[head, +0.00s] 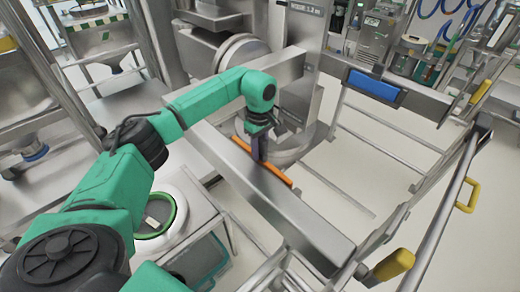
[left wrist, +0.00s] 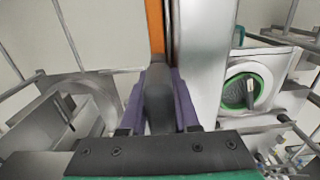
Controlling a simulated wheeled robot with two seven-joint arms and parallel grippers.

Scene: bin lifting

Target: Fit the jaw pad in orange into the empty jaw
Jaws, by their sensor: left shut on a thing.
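The orange jaw pad (head: 280,173) is a long thin strip. It lies lengthwise along the near silver jaw beam (head: 300,218), close to its upper edge. My left gripper (head: 262,155) points down at the strip's middle and is shut on the pad. In the left wrist view the orange strip (left wrist: 155,28) runs beside the silver beam (left wrist: 199,60). There the purple fingers (left wrist: 158,100) close around a dark grey part in line with the strip. I cannot tell whether the pad touches the beam. My right gripper is not in view.
The opposite jaw beam (head: 425,104) carries a blue pad (head: 374,85). Metal rails with a yellow handle (head: 467,195) stand at the right. A white unit with a green-rimmed round opening (head: 158,218) stands lower left. Open floor shows between the beams.

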